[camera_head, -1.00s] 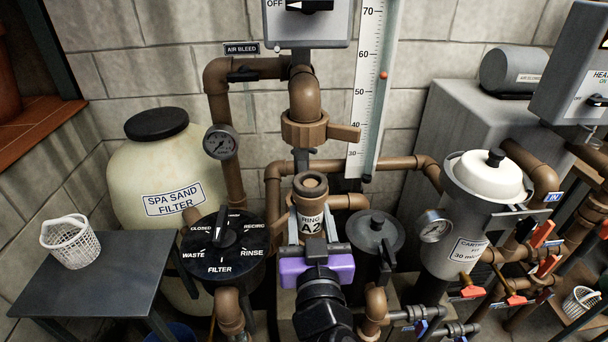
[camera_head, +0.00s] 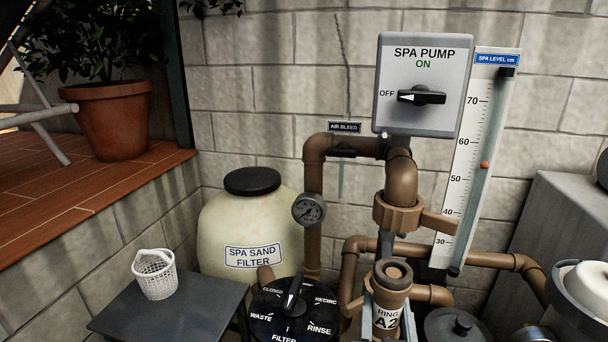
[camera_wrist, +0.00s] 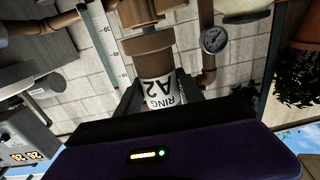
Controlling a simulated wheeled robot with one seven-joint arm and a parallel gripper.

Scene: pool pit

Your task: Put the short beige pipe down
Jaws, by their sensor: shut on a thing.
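The short pipe (camera_head: 388,316), brown-beige with a white "RING A2" label, is upright between the fingers of my gripper (camera_head: 390,305). Its open collar end faces up. In the wrist view the pipe (camera_wrist: 157,90) shows upside down, and my gripper (camera_wrist: 158,98) is shut around its labelled part. In the head view the pipe stands below and in front of the brown union with a handle (camera_head: 400,213); I cannot tell how large the gap is. Its lower end is hidden in the head view.
A grey side table (camera_head: 125,312) with a white basket (camera_head: 154,275) is at the left, with free top beside the basket. The black filter valve (camera_head: 292,312), sand filter tank (camera_head: 240,215), gauge (camera_head: 309,209) and level scale (camera_head: 470,170) crowd around the pipe.

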